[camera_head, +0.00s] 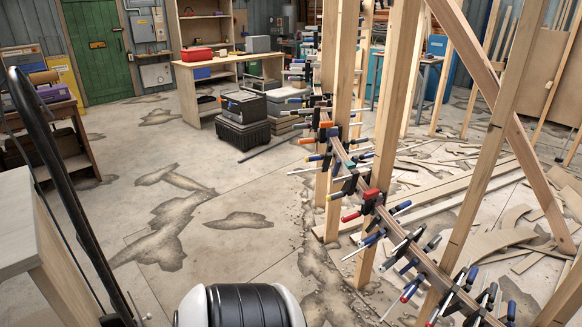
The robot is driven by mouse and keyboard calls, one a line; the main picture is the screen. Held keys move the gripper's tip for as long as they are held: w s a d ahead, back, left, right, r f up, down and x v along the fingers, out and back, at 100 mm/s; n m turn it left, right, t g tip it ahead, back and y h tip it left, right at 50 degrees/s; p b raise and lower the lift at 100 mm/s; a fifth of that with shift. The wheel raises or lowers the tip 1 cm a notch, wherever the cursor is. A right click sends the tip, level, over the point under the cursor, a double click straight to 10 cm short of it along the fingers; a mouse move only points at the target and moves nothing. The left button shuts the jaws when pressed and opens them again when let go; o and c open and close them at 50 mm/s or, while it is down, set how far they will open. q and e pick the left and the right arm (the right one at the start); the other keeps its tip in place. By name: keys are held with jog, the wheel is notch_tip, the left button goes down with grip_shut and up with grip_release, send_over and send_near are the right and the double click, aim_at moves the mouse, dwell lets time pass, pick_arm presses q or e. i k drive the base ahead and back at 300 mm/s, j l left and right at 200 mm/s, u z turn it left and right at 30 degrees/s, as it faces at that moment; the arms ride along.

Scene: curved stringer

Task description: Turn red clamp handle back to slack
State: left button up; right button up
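A curved wooden stringer (402,232) runs along several upright posts from the middle to the lower right, with many clamps on it. One clamp has a red handle (351,217) that points left from the stringer. A red block-like part (371,194) sits on top of the stringer just above it. Other clamps carry blue handles (369,240) and orange handles (308,140). Another red-tipped handle (407,294) is lower down. Whether any clamp is tight or slack cannot be told. Neither of my grippers is in view.
Upright posts (391,90) and a diagonal brace (497,110) stand around the stringer. Wood offcuts (500,240) litter the floor at right. A workbench (187,87) and black cases (242,130) stand behind. A black curved bar (55,180) rises at left. The stained floor (235,190) left of the posts is mostly clear.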

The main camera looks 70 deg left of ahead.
aim_at(350, 217)
jog(key=u, duration=1.95)
